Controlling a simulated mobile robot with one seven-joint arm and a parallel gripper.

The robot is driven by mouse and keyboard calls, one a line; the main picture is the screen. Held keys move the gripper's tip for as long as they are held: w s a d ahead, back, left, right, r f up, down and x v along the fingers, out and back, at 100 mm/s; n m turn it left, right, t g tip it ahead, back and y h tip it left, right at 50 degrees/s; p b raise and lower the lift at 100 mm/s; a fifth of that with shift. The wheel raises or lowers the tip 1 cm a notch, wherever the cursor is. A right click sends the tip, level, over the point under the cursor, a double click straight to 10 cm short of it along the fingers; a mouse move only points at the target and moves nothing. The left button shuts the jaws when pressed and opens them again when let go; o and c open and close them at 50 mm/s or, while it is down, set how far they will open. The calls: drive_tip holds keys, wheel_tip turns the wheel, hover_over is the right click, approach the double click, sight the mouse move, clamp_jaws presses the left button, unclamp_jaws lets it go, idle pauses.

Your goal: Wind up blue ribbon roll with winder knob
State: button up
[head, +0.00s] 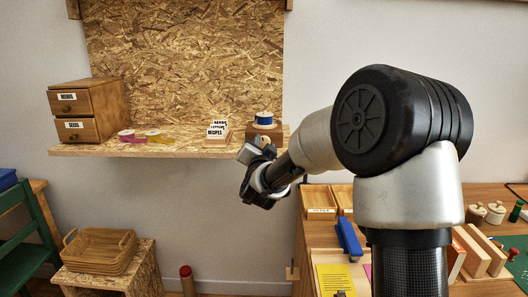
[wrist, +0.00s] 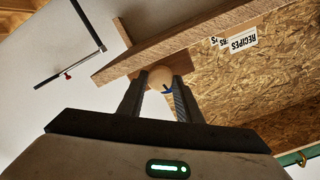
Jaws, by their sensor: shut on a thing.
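The blue ribbon roll (head: 264,118) sits on top of a small wooden winder block (head: 277,133) at the right end of the wall shelf. The round pale wooden winder knob (wrist: 160,75) is between my gripper's fingers in the wrist view. My gripper (wrist: 159,82) is shut on the knob, one dark finger on each side. In the head view my gripper (head: 262,150) is in front of the shelf's right end and covers part of the block. A small blue piece (wrist: 167,90) shows just below the knob in the wrist view; I cannot tell what it is.
The OSB shelf (head: 180,149) also holds a RECIPES card box (head: 216,136), a pink ribbon roll (head: 127,135), a yellow one (head: 153,134) and a two-drawer cabinet (head: 88,110). A worktable with trays stands at lower right; a basket (head: 98,252) is lower left.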

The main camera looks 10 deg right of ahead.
drive_tip(key=shift+f, duration=0.1)
idle(0.5)
drive_tip(key=o, duration=1)
drive_tip(key=shift+o, duration=0.2)
drive_tip(key=shift+d, duration=0.1)
